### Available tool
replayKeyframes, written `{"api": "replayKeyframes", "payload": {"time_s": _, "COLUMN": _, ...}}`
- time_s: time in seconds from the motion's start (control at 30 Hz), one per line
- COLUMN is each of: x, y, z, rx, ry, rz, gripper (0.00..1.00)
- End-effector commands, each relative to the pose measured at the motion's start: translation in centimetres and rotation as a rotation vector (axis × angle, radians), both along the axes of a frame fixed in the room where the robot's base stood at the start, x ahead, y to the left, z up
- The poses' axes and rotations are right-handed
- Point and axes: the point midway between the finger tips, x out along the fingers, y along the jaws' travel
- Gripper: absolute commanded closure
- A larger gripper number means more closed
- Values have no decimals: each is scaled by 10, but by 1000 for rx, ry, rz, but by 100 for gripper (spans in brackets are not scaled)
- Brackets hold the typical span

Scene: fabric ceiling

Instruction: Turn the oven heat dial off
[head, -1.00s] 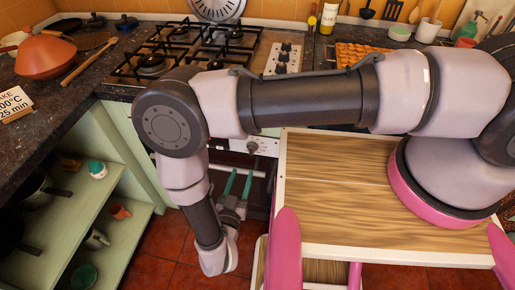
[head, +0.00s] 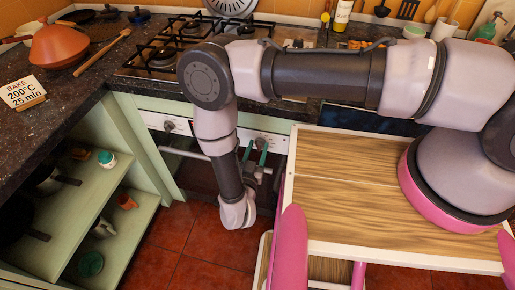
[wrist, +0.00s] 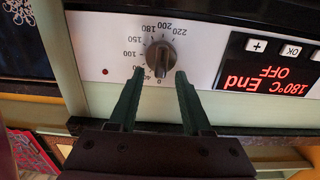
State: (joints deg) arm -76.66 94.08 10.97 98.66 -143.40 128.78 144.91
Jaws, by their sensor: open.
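The oven heat dial (wrist: 160,58) is a dark grey round knob on the white control panel (wrist: 95,40), upside down in the wrist view. Its scale shows 0 close to the fingers and 100 to 220 around the far side. I cannot clearly tell which number it points at. My gripper (wrist: 160,73) is open, with its green fingers on either side of the dial's near edge; contact is not clear. In the head view my gripper (head: 257,146) reaches the oven front (head: 200,172) from in front, and its fingers partly hide the dial there.
A red display (wrist: 272,72) with buttons sits beside the dial. Another knob (head: 168,126) and the oven handle (head: 180,152) are left of my gripper. A wooden-topped cart (head: 345,185) stands to the right, open green shelves (head: 115,215) to the left.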

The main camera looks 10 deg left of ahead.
Motion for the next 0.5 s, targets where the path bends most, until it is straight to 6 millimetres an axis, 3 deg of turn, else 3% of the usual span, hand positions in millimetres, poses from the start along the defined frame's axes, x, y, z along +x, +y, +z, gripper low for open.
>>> {"api": "replayKeyframes", "payload": {"time_s": 0.13, "x": 0, "y": 0, "z": 0, "rx": 0, "ry": 0, "rz": 0, "gripper": 51}}
{"api": "replayKeyframes", "payload": {"time_s": 0.27, "x": 0, "y": 0, "z": 0, "rx": 0, "ry": 0, "rz": 0, "gripper": 100}}
{"api": "replayKeyframes", "payload": {"time_s": 0.5, "x": 0, "y": 0, "z": 0, "rx": -4, "ry": 0, "rz": 0, "gripper": 100}}
